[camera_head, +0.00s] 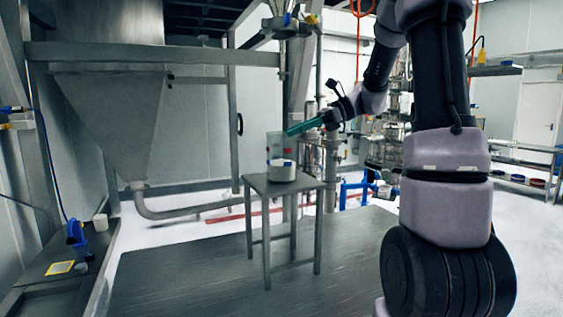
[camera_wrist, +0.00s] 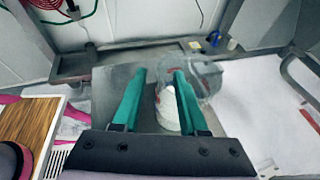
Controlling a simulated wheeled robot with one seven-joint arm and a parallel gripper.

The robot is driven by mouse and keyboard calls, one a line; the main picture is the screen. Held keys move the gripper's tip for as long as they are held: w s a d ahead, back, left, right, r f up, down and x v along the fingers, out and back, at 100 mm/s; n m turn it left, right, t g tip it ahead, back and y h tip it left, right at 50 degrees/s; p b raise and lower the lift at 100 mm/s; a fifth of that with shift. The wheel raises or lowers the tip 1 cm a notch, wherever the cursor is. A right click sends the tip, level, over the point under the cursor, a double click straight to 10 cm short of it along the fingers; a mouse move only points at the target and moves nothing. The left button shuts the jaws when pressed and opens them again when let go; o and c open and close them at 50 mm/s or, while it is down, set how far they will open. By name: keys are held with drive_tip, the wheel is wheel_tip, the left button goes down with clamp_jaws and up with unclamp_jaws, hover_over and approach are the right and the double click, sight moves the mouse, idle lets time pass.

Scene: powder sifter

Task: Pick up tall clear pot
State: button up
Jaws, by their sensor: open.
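The tall clear pot (camera_head: 275,143) stands on a small grey metal table (camera_head: 256,184), behind a short white pot (camera_head: 283,172). In the wrist view the clear pot (camera_wrist: 208,78) is seen from above, to the right of the fingers and partly behind the right one. The white pot (camera_wrist: 166,112) shows between the fingers, low down. My gripper (camera_head: 290,131) has green fingers and is open and empty. It is beside the upper part of the clear pot in the head view; I cannot tell whether they touch. It also shows in the wrist view (camera_wrist: 160,73).
A large metal hopper (camera_head: 115,115) stands at the left behind the small table. A bench (camera_head: 75,262) with a blue tool (camera_head: 76,233) is at the left edge. A blue and white item (camera_wrist: 215,38) lies beyond the clear pot in the wrist view. The table's front is bare.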

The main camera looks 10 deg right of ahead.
sight(282, 156)
drive_tip(key=shift+x, duration=1.35)
drive_tip(key=shift+s, duration=0.1)
clamp_jaws()
drive_tip(key=shift+f, duration=0.1)
